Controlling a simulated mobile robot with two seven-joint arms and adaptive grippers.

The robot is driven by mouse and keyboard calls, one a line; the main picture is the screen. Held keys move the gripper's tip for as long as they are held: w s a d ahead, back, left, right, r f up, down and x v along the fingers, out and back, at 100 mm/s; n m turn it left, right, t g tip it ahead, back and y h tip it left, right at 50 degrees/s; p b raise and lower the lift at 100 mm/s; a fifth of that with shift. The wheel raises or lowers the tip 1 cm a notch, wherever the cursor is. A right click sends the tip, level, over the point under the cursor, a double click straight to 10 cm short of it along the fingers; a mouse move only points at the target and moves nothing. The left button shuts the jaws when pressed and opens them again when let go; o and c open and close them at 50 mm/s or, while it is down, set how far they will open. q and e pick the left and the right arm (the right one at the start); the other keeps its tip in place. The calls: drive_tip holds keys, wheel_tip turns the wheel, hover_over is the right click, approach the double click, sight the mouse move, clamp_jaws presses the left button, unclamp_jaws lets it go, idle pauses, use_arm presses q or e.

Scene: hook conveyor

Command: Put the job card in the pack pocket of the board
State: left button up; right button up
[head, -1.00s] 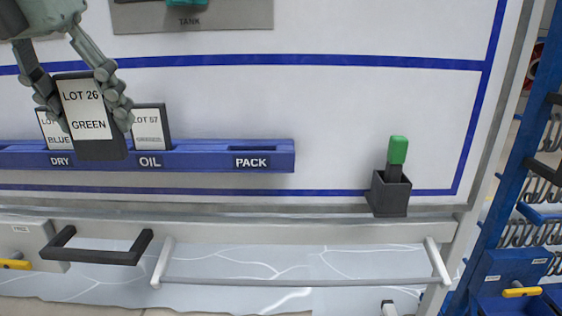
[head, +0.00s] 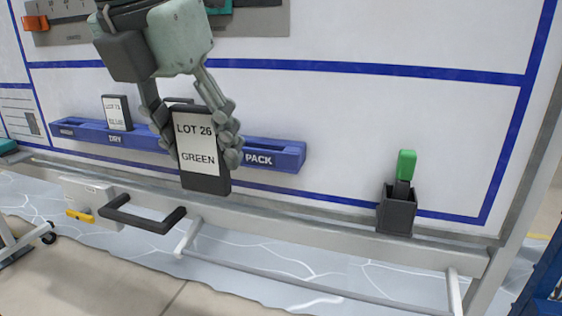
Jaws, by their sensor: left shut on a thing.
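The job card (head: 197,138), a dark-backed card reading LOT 26 GREEN, is upright and slightly tilted in the head view. My left gripper (head: 204,147) is shut on it, one finger at each side edge. The blue pocket rail (head: 285,153) runs along the white board (head: 370,110). Its PACK pocket (head: 259,159) is at the right end, just right of my fingers, and shows no card. The held card is in front of the rail and hides the OIL part. My right gripper is not in view.
A LOT card (head: 117,112) stands in the DRY pocket (head: 115,139). The dark top of another card shows behind my fingers. A black holder (head: 397,210) with a green-topped marker (head: 406,165) is at the right. A black handle (head: 143,215) and a pale bar (head: 300,283) are below.

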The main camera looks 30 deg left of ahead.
use_arm(q)
drive_tip(key=shift+w+d, duration=0.1)
drive_tip(key=shift+d, duration=0.05)
drive_tip(key=p, duration=0.3)
hover_over(266, 143)
drive_tip(key=s, duration=0.2)
drive_tip(key=shift+w+d, duration=0.1)
drive_tip(key=shift+d, duration=0.05)
drive_tip(key=shift+w+f, duration=0.2)
drive_tip(key=shift+w, duration=0.05)
wheel_tip(266, 143, down, 3)
drive_tip(key=shift+r, duration=0.15)
drive_tip(key=shift+f, duration=0.25)
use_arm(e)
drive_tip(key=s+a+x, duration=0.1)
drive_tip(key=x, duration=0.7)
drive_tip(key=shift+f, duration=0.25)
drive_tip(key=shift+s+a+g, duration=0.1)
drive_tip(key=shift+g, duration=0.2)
use_arm(q)
drive_tip(key=shift+f, duration=0.1)
